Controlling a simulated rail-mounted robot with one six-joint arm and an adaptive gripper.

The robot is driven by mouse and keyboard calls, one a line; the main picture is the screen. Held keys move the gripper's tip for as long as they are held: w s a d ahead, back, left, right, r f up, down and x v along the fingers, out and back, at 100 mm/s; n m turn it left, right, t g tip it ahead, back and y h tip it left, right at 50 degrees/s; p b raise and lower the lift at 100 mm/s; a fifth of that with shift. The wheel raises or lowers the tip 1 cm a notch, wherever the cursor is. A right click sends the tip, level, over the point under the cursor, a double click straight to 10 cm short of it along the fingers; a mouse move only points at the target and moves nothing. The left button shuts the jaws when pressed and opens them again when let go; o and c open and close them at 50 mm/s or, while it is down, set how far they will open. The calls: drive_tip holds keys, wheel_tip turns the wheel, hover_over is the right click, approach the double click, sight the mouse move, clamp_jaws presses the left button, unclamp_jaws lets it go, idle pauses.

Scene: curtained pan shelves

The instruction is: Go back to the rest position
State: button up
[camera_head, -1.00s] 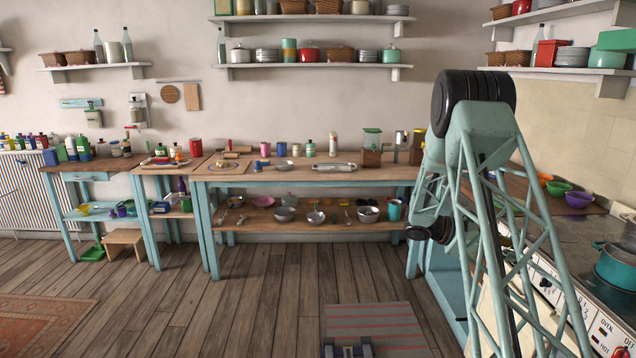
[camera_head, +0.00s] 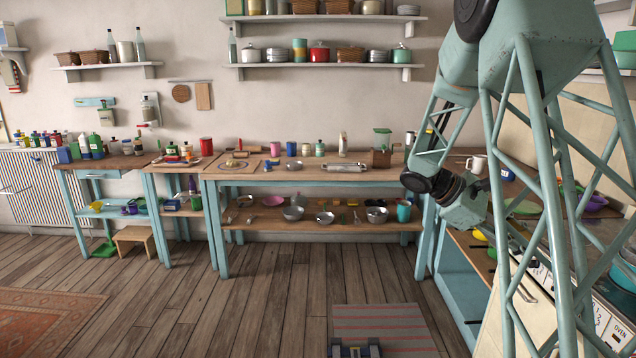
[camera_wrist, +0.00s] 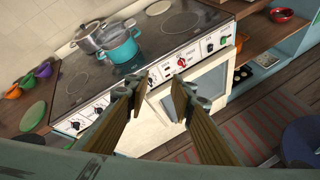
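My gripper (camera_wrist: 160,92) shows in the wrist view with two separate fingers and a clear gap between them. Nothing is held between the fingers. Beyond them, and apart from them as far as I can tell, are the cream stove front and its knobs. In the head view my arm rises at the right, and its upper part runs out of the top of the picture. The wrist end of the arm hangs in front of the right counter. The fingers cannot be made out there.
The stove (camera_wrist: 160,55) carries a teal pot (camera_wrist: 122,47) and a steel pot (camera_wrist: 92,36). A long wooden workbench (camera_head: 300,176) with bowls below stands along the back wall. Wall shelves (camera_head: 325,66) hold pans and baskets. The wooden floor (camera_head: 240,310) is open, with a striped mat (camera_head: 385,325).

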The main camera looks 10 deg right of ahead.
drive_tip(key=s+a+r+m+t+y, duration=0.2)
drive_tip(key=s+a+r, duration=0.4)
drive_tip(key=a, duration=0.6)
drive_tip(key=s+a+r+m+t+y, duration=0.2)
drive_tip(key=s+a+r+y, duration=0.1)
drive_tip(key=s+a, duration=0.7)
drive_tip(key=s+a+m+t+y, duration=0.1)
drive_tip(key=s+a+y, duration=0.1)
drive_tip(key=s+a, duration=0.3)
drive_tip(key=s+a+m+t+y, duration=0.1)
drive_tip(key=s+a, duration=0.4)
drive_tip(key=a, duration=0.6)
drive_tip(key=s+a+r+m+t+y, duration=0.1)
drive_tip(key=s+a+t+y, duration=0.1)
drive_tip(key=s+a, duration=0.3)
drive_tip(key=a+t, duration=0.1)
drive_tip(key=a, duration=0.2)
drive_tip(key=shift+s+a+y, duration=0.15)
drive_tip(key=shift+s+y, duration=0.1)
drive_tip(key=shift+y, duration=0.05)
